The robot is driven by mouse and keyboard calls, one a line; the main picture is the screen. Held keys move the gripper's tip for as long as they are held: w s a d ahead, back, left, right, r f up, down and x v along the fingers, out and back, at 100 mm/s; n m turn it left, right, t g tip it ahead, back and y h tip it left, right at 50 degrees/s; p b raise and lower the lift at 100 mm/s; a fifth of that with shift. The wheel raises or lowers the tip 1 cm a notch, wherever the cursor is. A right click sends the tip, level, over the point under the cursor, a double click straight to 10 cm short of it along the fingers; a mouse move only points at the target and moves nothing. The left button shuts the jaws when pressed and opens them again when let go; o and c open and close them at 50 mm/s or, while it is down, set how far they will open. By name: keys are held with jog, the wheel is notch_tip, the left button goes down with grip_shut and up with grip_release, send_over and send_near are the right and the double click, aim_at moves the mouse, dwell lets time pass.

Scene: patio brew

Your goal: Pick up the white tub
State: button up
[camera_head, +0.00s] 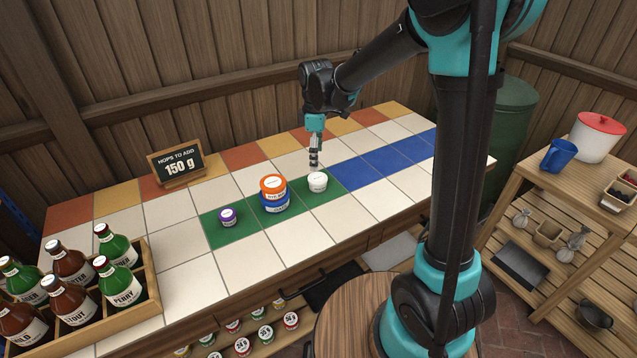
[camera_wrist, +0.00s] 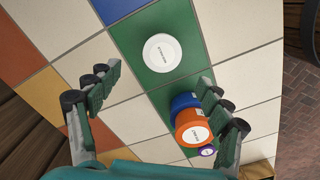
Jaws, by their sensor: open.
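The white tub (camera_head: 317,181) is small and round with a white lid and stands upright on a green tile at the right of the green row. In the wrist view the white tub (camera_wrist: 162,53) shows from above, ahead of the fingers and apart from them. My gripper (camera_head: 314,160) hangs just above and behind the tub in the head view. In the wrist view its two fingers (camera_wrist: 155,95) are spread wide with nothing held between them.
An orange-lidded tub (camera_head: 273,185) sits on a blue tub (camera_head: 275,204), close left of the white tub. A purple-lidded jar (camera_head: 228,217) stands farther left. A bottle crate (camera_head: 146,312) is at front left; a chalkboard sign (camera_head: 177,164) stands behind. Blue tiles at right are clear.

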aim_at(317, 178)
notch_tip(317, 178, down, 9)
jog(key=shift+s+d+f, duration=0.1)
dwell(0.5)
jog(key=shift+c, duration=0.4)
jog(key=c, duration=1.1)
